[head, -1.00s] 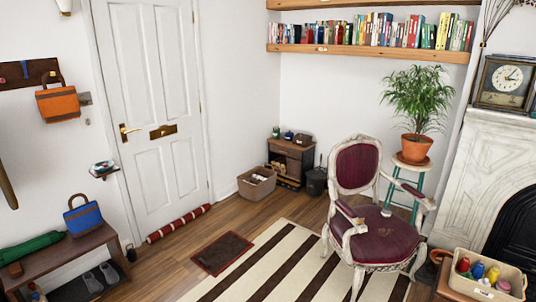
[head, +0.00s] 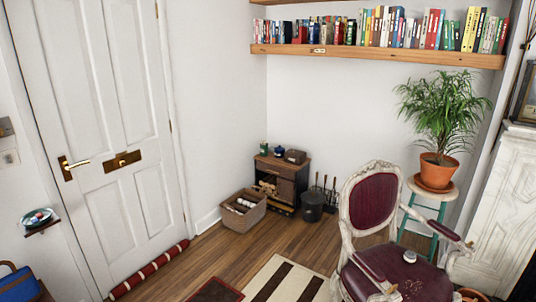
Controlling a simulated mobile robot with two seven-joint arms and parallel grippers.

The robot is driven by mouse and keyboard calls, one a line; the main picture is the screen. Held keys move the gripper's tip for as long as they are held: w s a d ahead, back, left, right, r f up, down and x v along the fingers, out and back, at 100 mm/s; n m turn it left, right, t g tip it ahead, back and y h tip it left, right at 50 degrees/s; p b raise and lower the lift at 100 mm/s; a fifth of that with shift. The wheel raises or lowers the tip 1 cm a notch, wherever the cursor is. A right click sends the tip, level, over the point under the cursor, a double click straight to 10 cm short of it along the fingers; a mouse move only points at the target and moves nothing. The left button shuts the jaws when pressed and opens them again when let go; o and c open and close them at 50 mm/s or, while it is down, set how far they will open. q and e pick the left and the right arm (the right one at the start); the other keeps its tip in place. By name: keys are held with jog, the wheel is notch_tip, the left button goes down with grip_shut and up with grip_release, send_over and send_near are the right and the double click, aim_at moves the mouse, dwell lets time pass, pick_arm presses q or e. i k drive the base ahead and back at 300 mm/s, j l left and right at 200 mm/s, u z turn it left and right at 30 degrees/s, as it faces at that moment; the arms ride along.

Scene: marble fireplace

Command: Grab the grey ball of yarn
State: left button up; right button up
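A small round greyish object (head: 410,256) sits on the dark red seat of the carved armchair (head: 373,199); it is too small to tell whether it is a ball of yarn. A woven basket (head: 234,221) on the floor by the small wooden cabinet holds several pale and dark items, also too small to name. I cannot make out a grey ball of yarn for certain. Neither of my grippers is in view.
The cabinet (head: 284,178) stands in the corner beside a dark bucket (head: 312,207). A potted plant (head: 441,120) is on a stool (head: 433,191) behind the armchair.

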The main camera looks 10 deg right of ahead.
aim_at(410, 256)
jog(key=i+z, duration=0.15)
jog(key=i, duration=0.4)
jog(key=i+z, duration=0.15)
jog(key=i, duration=0.4)
jog(key=i+j+z, duration=0.15)
jog(key=i, duration=0.35)
jog(key=i+z, duration=0.4)
jog(key=i+j+z, duration=0.15)
jog(key=i+z, duration=0.3)
jog(key=i+j+z, duration=0.2)
jog(key=z, duration=0.2)
jog(key=i+j+z, duration=0.4)
jog(key=i+j, duration=0.05)
jog(key=i, duration=0.05)
